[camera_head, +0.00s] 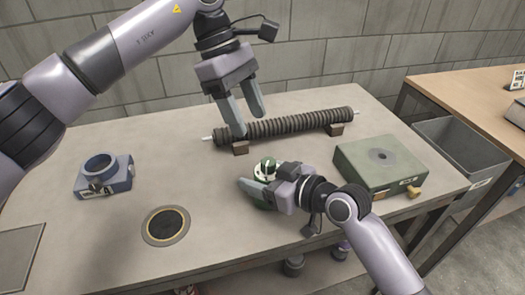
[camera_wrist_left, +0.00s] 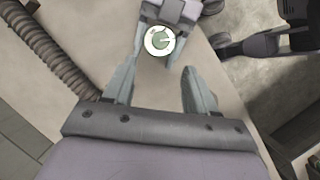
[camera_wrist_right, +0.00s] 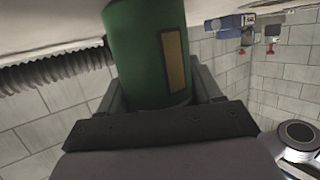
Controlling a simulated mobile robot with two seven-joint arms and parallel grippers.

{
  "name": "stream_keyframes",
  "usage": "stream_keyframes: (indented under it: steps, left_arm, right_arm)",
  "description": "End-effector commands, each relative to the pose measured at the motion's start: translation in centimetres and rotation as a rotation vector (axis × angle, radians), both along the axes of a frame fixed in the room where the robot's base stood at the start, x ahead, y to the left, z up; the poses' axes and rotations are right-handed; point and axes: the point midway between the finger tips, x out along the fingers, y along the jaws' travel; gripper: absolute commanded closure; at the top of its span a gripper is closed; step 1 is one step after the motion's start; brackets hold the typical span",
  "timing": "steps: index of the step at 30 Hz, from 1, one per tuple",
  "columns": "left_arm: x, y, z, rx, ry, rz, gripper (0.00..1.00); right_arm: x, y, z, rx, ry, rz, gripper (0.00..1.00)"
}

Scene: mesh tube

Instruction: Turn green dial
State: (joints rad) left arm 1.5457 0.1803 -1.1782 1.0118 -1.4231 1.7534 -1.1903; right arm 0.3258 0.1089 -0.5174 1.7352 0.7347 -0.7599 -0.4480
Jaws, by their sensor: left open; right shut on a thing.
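The green dial (camera_head: 267,167) is a green knob on a round white face, on top of a green cylindrical body (camera_wrist_right: 146,50) with a tan label. The dial face also shows from above in the left wrist view (camera_wrist_left: 160,41). My right gripper (camera_head: 262,190) is shut around the body, which stands upright on the grey table, with the dial above the fingers. My left gripper (camera_head: 250,122) is open and empty, above and behind the dial, with its fingers pointing down. In the left wrist view the dial lies just beyond the fingertips.
A dark ribbed tube (camera_head: 290,124) lies on two brown blocks behind the dial. A green box (camera_head: 355,153) is to the right, a blue clamp-like block (camera_head: 117,183) to the left. A black disc (camera_head: 167,225) lies front left. A grey bin (camera_head: 450,140) stands beyond the table's right edge.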

Motion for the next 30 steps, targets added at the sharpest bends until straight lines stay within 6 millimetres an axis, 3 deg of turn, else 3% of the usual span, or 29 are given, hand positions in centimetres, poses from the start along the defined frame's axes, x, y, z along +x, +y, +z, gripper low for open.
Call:
stream_keyframes:
  steps: [6, 12, 18, 26, 27, 30]
  left_arm:
    - [-0.9, -1.5, -4.3, 0.000, 0.004, -0.002, 0.43]
    - [-1.5, -2.6, -7.3, 0.000, 0.002, 0.000, 0.43]
    - [-1.7, -3.1, -8.6, 0.000, 0.000, 0.001, 0.43]
    - [-1.7, -3.1, -8.7, 0.000, 0.000, 0.001, 0.43]
    - [-1.7, -3.1, -8.7, 0.000, 0.000, 0.001, 0.47]
    - [-1.7, -3.1, -8.7, 0.000, 0.000, 0.001, 0.79]
  right_arm:
    - [0.0, 0.0, 0.0, 0.000, 0.000, 0.000, 0.71]
    - [0.0, 0.0, 0.0, 0.000, 0.000, 0.000, 0.71]
    - [0.0, 0.0, 0.0, 0.000, 0.000, 0.000, 0.71]
    - [0.0, 0.0, 0.0, 0.000, 0.000, 0.000, 0.71]
    - [0.0, 0.0, 0.0, 0.000, 0.000, 0.000, 0.71]
    - [0.0, 0.0, 0.0, 0.000, 0.000, 0.000, 0.71]
